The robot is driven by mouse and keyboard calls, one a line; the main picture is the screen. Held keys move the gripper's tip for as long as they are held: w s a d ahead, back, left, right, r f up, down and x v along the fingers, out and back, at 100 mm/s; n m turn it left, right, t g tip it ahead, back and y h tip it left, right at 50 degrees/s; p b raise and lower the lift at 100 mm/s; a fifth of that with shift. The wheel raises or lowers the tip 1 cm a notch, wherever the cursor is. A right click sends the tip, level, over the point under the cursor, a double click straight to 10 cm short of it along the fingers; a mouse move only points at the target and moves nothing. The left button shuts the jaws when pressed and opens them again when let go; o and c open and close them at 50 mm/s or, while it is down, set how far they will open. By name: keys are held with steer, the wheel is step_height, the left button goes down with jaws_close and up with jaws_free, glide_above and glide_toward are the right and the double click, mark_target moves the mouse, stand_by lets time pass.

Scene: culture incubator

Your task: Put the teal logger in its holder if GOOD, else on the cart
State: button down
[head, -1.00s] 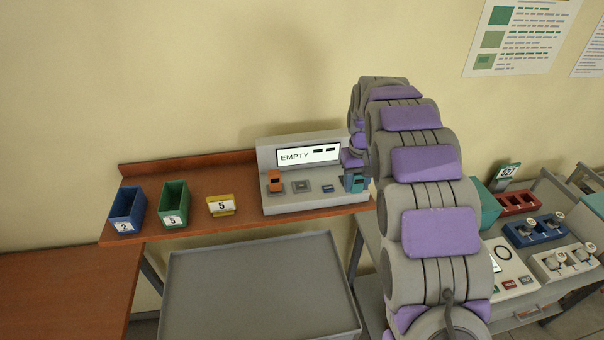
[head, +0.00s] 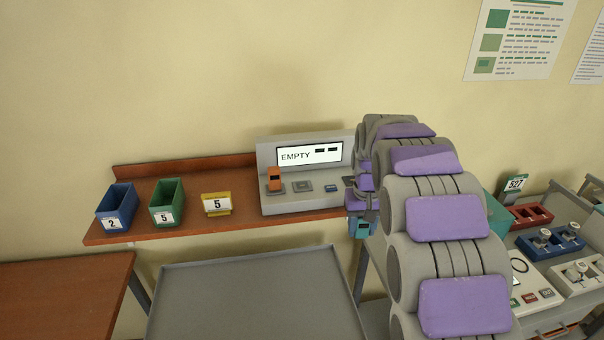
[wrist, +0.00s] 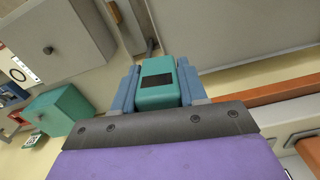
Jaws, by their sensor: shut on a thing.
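The teal logger (wrist: 158,88) is a small block with a dark screen, held between the blue fingers of my gripper (wrist: 158,92) in the wrist view. In the head view my gripper (head: 361,226) is shut on the logger just right of the reader station, at the shelf's right end. The reader station (head: 285,205) is grey and its display (head: 309,154) reads EMPTY. An orange device (head: 275,179) stands in its left slot. I cannot tell which place is the logger's holder. A grey cart top (head: 250,290) lies in front of the shelf and is bare.
A blue bin (head: 117,207) marked 2, a green bin (head: 167,203) marked 5 and a yellow sign (head: 216,204) marked 5 stand on the brown shelf. At right, red (head: 530,216) and blue (head: 548,243) racks stand on another surface. A teal box (wrist: 58,108) is near my gripper.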

steer(key=shift+m, duration=0.4)
steer(key=f+b, duration=0.1)
steer(key=s+f+b, duration=0.1)
steer(key=f+b, duration=0.1)
steer(key=s+f+b, duration=0.1)
steer(key=f+b, duration=0.1)
steer(key=shift+s+f, duration=0.1)
steer(key=shift+a, duration=0.15)
